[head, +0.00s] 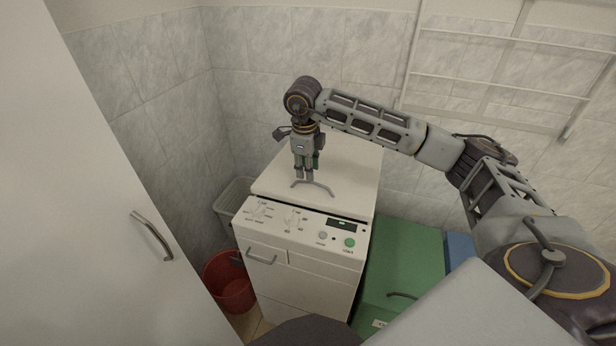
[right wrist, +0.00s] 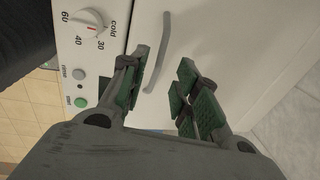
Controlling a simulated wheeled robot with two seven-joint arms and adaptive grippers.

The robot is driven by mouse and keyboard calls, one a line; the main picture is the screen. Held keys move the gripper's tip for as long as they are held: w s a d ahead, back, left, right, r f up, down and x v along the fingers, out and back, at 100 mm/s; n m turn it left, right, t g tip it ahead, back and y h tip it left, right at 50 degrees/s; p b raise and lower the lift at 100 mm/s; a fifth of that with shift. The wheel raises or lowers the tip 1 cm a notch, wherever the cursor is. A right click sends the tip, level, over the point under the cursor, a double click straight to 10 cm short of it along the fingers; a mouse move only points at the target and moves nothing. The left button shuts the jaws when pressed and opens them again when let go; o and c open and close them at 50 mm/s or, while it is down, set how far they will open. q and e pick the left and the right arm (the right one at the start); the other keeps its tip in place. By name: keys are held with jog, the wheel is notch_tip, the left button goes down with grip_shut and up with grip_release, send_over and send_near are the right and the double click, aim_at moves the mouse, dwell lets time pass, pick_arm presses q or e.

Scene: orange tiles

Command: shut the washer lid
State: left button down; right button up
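The white washer (head: 300,275) stands against the tiled wall, with its control panel facing me. Its lid (head: 350,160) looks flat and down on the washer's top, with a thin dark line along the front edge. A curved grey handle (head: 322,186) is at the lid's front. My right gripper (head: 306,178) points down just over this handle. In the right wrist view my right gripper (right wrist: 160,105) is open and empty, its green-padded fingers apart. The lid handle (right wrist: 158,58) shows beyond the fingertips; I cannot tell whether they touch it. My left gripper is not in view.
A red bucket (head: 229,290) and a pale basket (head: 232,195) stand left of the washer. A green cabinet (head: 403,260) and a blue one (head: 458,247) are on the right. A white door (head: 110,200) fills the left side. A rack (head: 500,75) hangs at the back wall.

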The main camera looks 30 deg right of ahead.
aim_at(308, 182)
jog(key=shift+w+d+f, duration=0.1)
jog(key=shift+d+f, duration=0.05)
jog(key=shift+f, duration=0.95)
jog(key=shift+w+d+f, duration=0.1)
jog(key=shift+f, duration=0.95)
grip_shut()
